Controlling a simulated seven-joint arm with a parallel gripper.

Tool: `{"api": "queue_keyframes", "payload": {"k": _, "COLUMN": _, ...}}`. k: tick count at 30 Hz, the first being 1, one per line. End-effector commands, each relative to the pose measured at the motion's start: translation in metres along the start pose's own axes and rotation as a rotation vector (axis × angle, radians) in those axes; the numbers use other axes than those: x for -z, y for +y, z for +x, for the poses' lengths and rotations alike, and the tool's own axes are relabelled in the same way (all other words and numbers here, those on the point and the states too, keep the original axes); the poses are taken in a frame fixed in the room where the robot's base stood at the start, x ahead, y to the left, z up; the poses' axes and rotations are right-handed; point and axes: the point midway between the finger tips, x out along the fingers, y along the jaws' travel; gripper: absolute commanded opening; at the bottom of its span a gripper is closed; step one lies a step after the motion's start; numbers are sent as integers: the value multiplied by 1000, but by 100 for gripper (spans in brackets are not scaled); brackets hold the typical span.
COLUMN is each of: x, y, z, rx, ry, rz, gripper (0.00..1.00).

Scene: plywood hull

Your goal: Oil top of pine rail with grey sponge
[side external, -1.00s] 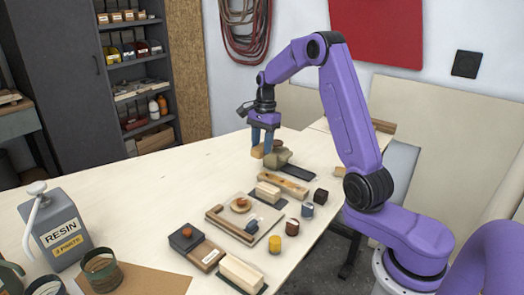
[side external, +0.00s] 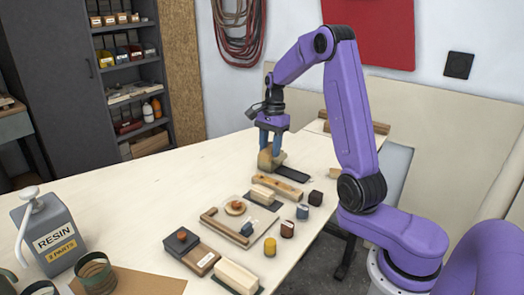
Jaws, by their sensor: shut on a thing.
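The pine rail (side external: 278,187) lies on the pale workbench in front of my gripper, with orange-brown marks along its top. My gripper (side external: 270,151) has its blue fingers pointing down, low over the bench behind the rail. It is shut on a small tan block (side external: 264,161). A greyish lump is against or just behind the block's right side; it may be the grey sponge, but the two overlap and I cannot tell whether they touch. A dark flat strip (side external: 293,174) lies just right of them. The gripper is apart from the rail.
A pale board (side external: 214,225) holds a wooden strip and a small round dish. Beside it are a pale block (side external: 262,194), small dark cubes and a yellow pot (side external: 270,247). A resin can (side external: 50,232) stands at the left. The bench's left middle is clear.

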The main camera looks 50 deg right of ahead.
Motion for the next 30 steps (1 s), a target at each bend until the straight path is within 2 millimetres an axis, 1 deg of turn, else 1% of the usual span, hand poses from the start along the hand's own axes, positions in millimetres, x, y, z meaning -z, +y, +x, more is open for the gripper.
{"api": "queue_keyframes", "payload": {"k": 1, "x": 0, "y": 14, "z": -1, "rx": 1, "ry": 0, "rz": 3, "gripper": 15}}
{"api": "queue_keyframes", "payload": {"k": 3, "x": 0, "y": 31, "z": -1, "rx": 1, "ry": 0, "rz": 2, "gripper": 15}}
{"api": "queue_keyframes", "payload": {"k": 6, "x": -2, "y": 51, "z": 1, "rx": 1, "ry": 0, "rz": 1, "gripper": 15}}
{"api": "queue_keyframes", "payload": {"k": 10, "x": -4, "y": 69, "z": 2, "rx": 1, "ry": 0, "rz": 0, "gripper": 15}}
{"api": "queue_keyframes", "payload": {"k": 14, "x": -5, "y": 77, "z": 4, "rx": 0, "ry": -1, "rz": -1, "gripper": 15}}
{"api": "queue_keyframes", "payload": {"k": 19, "x": -4, "y": 77, "z": 12, "rx": -1, "ry": -1, "rz": -2, "gripper": 15}}
{"api": "queue_keyframes", "payload": {"k": 30, "x": 0, "y": 77, "z": 44, "rx": -2, "ry": -3, "rz": 0, "gripper": 15}}
